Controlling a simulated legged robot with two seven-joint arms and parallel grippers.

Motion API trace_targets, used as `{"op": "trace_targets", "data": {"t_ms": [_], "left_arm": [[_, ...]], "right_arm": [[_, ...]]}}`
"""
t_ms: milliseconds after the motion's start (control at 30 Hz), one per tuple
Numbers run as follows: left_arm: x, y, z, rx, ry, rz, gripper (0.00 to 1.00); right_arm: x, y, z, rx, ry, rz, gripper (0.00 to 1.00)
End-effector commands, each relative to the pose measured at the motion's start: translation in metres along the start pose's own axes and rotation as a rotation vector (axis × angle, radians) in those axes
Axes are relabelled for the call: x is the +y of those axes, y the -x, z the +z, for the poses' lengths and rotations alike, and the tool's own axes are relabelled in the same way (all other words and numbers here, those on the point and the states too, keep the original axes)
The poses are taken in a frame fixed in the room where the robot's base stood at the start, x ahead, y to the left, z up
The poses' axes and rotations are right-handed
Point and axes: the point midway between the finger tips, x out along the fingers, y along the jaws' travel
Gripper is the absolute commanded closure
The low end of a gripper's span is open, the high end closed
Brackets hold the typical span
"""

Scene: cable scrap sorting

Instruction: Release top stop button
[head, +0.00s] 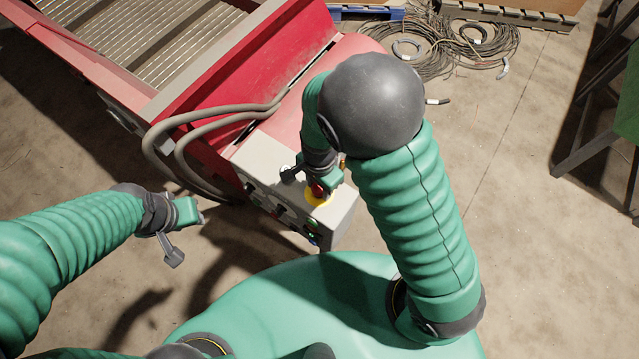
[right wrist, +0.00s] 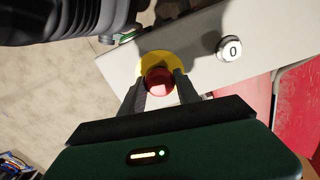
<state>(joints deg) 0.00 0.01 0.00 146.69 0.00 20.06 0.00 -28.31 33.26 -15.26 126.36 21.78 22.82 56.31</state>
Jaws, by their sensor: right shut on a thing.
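The red stop button (head: 318,190) sits on a yellow round base (head: 316,200) on top of a grey control box (head: 340,212). My right gripper (head: 312,183) reaches down over it. In the right wrist view the red stop button (right wrist: 159,81) lies between the two dark fingertips of the right gripper (right wrist: 156,85), which are shut on its sides. The yellow base (right wrist: 160,62) shows around it. My left gripper (head: 188,232) is to the left of the box, apart from it, with its fingers spread and nothing between them.
A white button marked 0 (right wrist: 230,47) is beside the stop button. More knobs and a green light (head: 311,235) are on the box's front face. Grey hoses (head: 165,135) loop left of the box from the red conveyor machine (head: 250,75). Cable coils (head: 440,45) lie on the floor behind.

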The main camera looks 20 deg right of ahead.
Motion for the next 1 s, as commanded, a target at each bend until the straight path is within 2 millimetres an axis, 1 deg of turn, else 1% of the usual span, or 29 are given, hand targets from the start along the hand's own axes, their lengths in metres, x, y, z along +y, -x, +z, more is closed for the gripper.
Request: {"op": "trace_targets", "data": {"t_ms": [33, 300, 333, 400, 433, 667, 767, 867, 967, 1000], "left_arm": [[0.000, 0.013, -0.003, 0.001, 0.000, 0.000, 0.64], [0.000, 0.011, -0.003, 0.000, 0.000, 0.000, 0.64], [0.000, 0.011, -0.003, 0.000, 0.000, 0.000, 0.64], [0.000, 0.011, -0.003, 0.000, 0.000, 0.000, 0.64], [0.000, 0.011, -0.003, 0.000, 0.000, 0.000, 0.64], [0.000, 0.010, -0.003, 0.000, 0.000, 0.000, 0.64], [0.000, 0.012, -0.003, 0.000, 0.000, 0.000, 0.64], [0.000, 0.017, -0.004, 0.000, 0.000, 0.000, 0.64], [0.000, 0.024, -0.006, 0.000, 0.000, 0.000, 0.64], [0.000, 0.028, -0.007, 0.001, 0.000, 0.000, 0.64]], "right_arm": [[-0.001, 0.012, 0.001, -0.001, 0.001, -0.002, 1.00], [-0.002, 0.008, 0.001, -0.001, 0.001, -0.005, 1.00], [-0.002, 0.008, 0.001, -0.001, 0.001, -0.005, 0.61], [-0.002, 0.008, 0.001, 0.000, 0.001, -0.005, 0.52], [-0.002, 0.008, 0.001, 0.000, 0.001, -0.004, 0.49], [-0.001, 0.007, 0.000, 0.000, 0.001, -0.002, 0.49], [-0.001, 0.011, 0.000, 0.000, 0.001, -0.003, 0.49], [-0.002, 0.026, 0.000, 0.001, 0.002, -0.005, 0.49], [-0.003, 0.052, 0.001, 0.001, 0.003, -0.008, 0.49], [-0.003, 0.065, 0.001, 0.000, 0.004, -0.008, 0.49]]}}
